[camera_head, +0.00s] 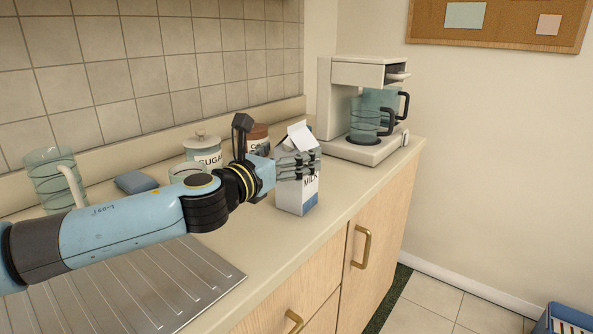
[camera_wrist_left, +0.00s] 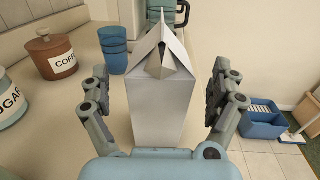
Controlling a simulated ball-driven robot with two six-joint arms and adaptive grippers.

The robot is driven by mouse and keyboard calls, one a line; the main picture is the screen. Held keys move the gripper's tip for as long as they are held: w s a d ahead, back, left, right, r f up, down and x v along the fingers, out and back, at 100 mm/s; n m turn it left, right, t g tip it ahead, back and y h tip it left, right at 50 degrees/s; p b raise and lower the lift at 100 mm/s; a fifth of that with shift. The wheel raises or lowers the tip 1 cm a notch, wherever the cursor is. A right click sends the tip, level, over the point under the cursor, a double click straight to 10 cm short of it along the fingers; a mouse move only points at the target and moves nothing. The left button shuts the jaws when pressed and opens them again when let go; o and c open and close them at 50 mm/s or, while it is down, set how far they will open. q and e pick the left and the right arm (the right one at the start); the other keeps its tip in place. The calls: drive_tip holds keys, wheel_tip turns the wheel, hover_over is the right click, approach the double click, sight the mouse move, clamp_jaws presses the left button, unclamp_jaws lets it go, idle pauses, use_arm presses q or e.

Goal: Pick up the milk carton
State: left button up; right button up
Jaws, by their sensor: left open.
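The milk carton (camera_head: 297,192) stands upright on the counter, white and grey with a gable top and the word MILK on its side. It also shows in the left wrist view (camera_wrist_left: 162,108), between the two fingers. My left gripper (camera_head: 297,165) is open around the upper part of the carton, and its fingers hide some of it in the head view. In the left wrist view my left gripper (camera_wrist_left: 167,98) has a finger on each side of the carton, with gaps visible. My right gripper is not in view.
A coffee maker (camera_head: 345,75) stands behind the carton. The metal drainer (camera_head: 140,285) lies at the front left. The counter's front edge is close to the carton.

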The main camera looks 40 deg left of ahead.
use_arm(q)
drive_tip(key=x, duration=0.3)
drive_tip(key=shift+w, duration=0.3)
drive_tip(key=c, duration=1.7)
